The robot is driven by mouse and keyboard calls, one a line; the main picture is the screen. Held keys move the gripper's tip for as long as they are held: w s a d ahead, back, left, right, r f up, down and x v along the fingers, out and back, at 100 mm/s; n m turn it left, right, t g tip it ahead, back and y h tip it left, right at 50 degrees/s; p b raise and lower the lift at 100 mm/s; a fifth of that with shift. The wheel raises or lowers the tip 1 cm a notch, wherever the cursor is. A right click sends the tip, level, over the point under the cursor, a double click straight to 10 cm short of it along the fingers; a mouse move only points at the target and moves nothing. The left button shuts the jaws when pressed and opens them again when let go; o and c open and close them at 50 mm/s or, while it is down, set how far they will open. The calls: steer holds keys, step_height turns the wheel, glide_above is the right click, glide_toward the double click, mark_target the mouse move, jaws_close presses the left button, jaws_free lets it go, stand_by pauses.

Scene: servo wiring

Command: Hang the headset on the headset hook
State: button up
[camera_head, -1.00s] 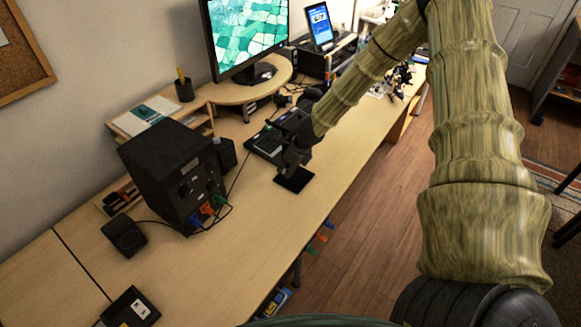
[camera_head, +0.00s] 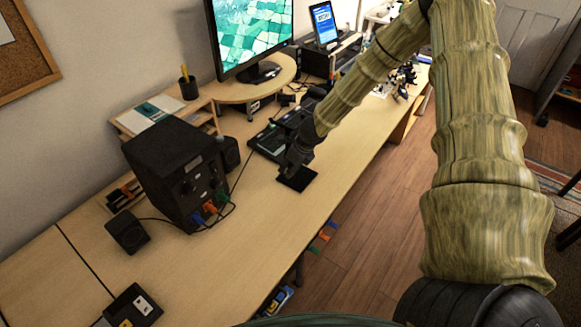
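My gripper (camera_head: 291,165) is a dark shape at the end of my arm. It appears just above or beside a small black square pad (camera_head: 298,179) near the front edge of the desk. Its fingers blend with the dark things behind, so I cannot tell whether they are open or hold anything. A dark rounded thing (camera_head: 316,92) shows partly behind my arm; I cannot tell whether it is the headset. I cannot clearly make out a headset or a headset hook. Small coloured pieces (camera_head: 323,237) show at the desk's front edge.
A flat black device (camera_head: 264,143) lies left of my gripper. A black box with coloured plugs (camera_head: 176,172), a small black speaker (camera_head: 127,232) and a monitor (camera_head: 250,38) stand on the desk (camera_head: 225,266). The desk's front middle is mostly clear.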

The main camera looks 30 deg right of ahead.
steer(key=shift+o, duration=0.4)
steer(key=v, duration=1.2)
stand_by(0.4)
